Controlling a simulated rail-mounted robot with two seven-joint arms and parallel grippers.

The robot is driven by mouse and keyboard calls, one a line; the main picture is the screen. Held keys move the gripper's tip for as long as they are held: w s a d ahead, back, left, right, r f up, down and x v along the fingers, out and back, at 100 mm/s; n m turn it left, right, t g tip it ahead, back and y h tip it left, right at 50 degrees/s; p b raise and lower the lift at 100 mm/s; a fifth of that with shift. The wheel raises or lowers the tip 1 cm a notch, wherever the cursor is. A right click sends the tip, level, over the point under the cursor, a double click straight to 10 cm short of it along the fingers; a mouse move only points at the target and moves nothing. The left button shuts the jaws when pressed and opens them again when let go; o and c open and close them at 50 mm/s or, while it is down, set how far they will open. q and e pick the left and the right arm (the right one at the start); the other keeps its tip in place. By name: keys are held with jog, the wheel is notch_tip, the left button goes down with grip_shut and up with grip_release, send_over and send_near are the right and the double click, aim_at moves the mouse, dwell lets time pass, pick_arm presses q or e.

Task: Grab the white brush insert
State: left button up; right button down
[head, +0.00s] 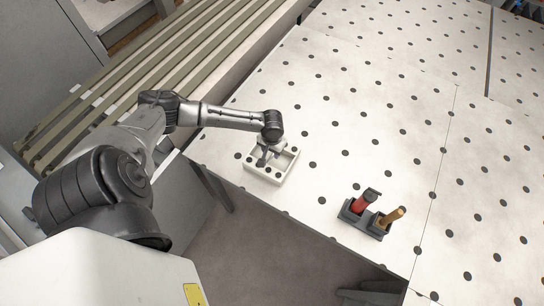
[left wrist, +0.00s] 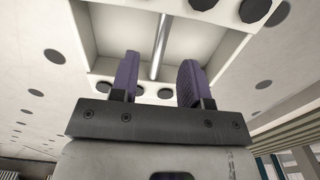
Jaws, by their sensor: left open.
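The white brush insert (head: 264,174) is a square white frame with black round spots along its rim, lying on the perforated table near its front left edge. It also shows in the left wrist view (left wrist: 110,40), with a grey metal rod (left wrist: 160,45) across its open middle. My left gripper (head: 264,158) is over the insert in the head view, pointing down. In the left wrist view its two purple fingers (left wrist: 158,75) are open and apart, with the rod appearing between them. I cannot tell whether they touch it. My right gripper is not in view.
A dark holder (head: 376,232) with a red-handled tool (head: 361,203) and a yellow-brown tool (head: 392,217) stands right of the insert, near the table edge. The perforated table (head: 370,120) is clear behind them. Slatted rails (head: 150,80) run at the left.

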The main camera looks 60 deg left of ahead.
aim_at(272, 155)
pick_arm(q)
jog(key=shift+d+f, duration=0.1)
jog(key=shift+f, duration=1.95)
jog(key=shift+c, duration=0.3)
grip_shut()
